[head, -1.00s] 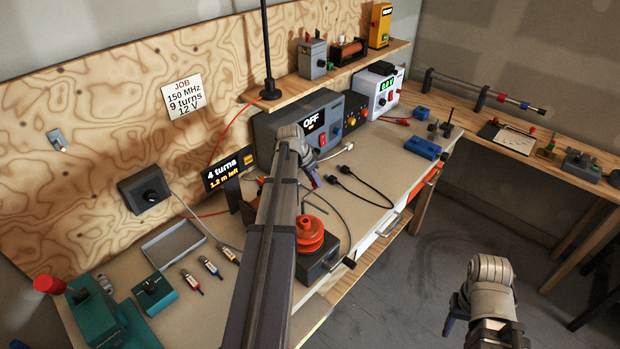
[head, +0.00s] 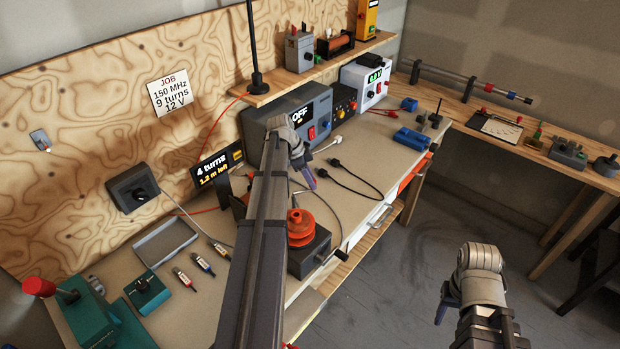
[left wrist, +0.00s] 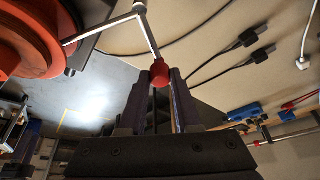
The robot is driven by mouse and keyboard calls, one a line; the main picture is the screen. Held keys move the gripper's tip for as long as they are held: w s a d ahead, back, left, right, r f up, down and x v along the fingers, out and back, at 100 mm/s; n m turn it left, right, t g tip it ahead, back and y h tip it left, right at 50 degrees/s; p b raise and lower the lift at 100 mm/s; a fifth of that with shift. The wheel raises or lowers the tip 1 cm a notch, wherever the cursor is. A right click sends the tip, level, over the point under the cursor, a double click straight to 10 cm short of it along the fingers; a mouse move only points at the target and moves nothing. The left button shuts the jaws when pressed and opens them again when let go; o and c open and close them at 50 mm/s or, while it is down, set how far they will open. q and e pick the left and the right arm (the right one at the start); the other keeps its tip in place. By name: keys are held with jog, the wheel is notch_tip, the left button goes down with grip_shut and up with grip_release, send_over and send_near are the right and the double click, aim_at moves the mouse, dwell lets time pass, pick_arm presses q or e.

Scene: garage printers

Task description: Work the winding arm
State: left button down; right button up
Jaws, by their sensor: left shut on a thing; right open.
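The coil winder is a dark box (head: 308,262) with an orange spool (head: 301,226) on top, near the bench's front edge. In the left wrist view the spool (left wrist: 35,40) is at upper left, and a bent metal winding arm (left wrist: 105,28) with a red knob (left wrist: 160,73) ends between my fingers. My left gripper (head: 309,178) is shut on that red knob, above and behind the spool in the head view. The turn display (head: 217,167) reads 4 turns, 1.2 m left. My right gripper (head: 441,308) is open and empty over the floor.
Black leads (head: 352,178) lie on the bench beyond the winder. A power supply (head: 366,84) and a grey unit reading OFF (head: 290,122) stand behind. A tray (head: 166,241), small tools and a teal device (head: 92,312) are at left.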

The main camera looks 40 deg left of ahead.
pick_arm(q)
jog(key=shift+s, duration=0.1)
dwell(0.4)
jog(key=c, duration=0.6)
grip_release()
jog(key=p+v, duration=0.7)
jog(key=shift+a+r, duration=0.1)
jog(key=shift+r, duration=0.25)
